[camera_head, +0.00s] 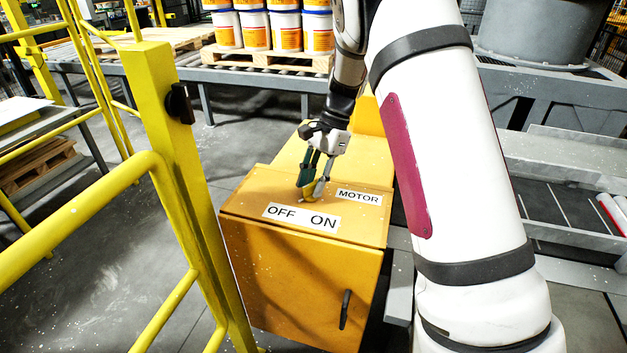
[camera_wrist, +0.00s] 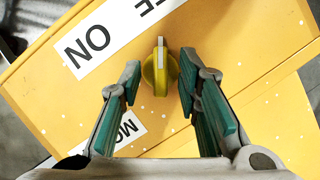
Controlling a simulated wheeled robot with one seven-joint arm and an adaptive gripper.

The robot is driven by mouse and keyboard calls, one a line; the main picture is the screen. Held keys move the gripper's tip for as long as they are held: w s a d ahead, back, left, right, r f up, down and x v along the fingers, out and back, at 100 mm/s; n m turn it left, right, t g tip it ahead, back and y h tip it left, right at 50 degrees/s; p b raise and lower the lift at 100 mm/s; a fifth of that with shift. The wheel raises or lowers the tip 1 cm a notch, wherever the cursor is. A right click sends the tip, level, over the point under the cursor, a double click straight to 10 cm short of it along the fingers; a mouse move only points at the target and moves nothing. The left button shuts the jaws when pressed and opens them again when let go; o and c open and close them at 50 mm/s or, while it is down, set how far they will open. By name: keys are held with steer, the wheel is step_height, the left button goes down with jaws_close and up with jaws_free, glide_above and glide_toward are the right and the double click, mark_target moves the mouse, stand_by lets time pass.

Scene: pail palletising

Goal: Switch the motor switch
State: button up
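The motor switch is a yellow knob (camera_wrist: 160,70) on the sloped top of a yellow cabinet (camera_head: 300,270). A white mark on the knob points up in the wrist view, toward the OFF end of the OFF/ON label (camera_head: 301,217). The ON part of the label (camera_wrist: 97,38) lies to the knob's upper left in the wrist view. My gripper (camera_wrist: 160,82) is open, with one green-padded finger on each side of the knob. The right fingertip is very near it; I cannot tell if it touches. In the head view my gripper (camera_head: 312,190) partly hides the knob.
A MOTOR label (camera_head: 359,197) sits beside the knob. A yellow guard rail (camera_head: 165,130) stands left of the cabinet. Pails (camera_head: 285,30) stand on a pallet on the conveyor behind. My arm covers much of the right side.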

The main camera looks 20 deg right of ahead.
jaws_close()
steer(key=shift+n, duration=0.3)
steer(key=n, duration=0.1)
steer(key=n+g+h+b, duration=0.1)
steer(key=n, duration=0.1)
steer(key=n+g+b, duration=0.1)
steer(key=n, duration=0.1)
steer(key=shift+w+a+h, duration=0.1)
steer(key=shift+w+h, duration=0.2)
steer(key=n+h, duration=0.1)
steer(key=n, duration=0.3)
steer(key=shift+a+g, duration=0.15)
steer(key=shift+g, duration=0.15)
steer(key=n+h, duration=0.1)
steer(key=n, duration=0.3)
steer(key=shift+a+h+b, duration=0.1)
steer(key=shift+h+b, duration=0.2)
steer(key=shift+b, duration=0.05)
steer(key=shift+r+n, duration=0.1)
steer(key=shift+n, duration=0.2)
jaws_free()
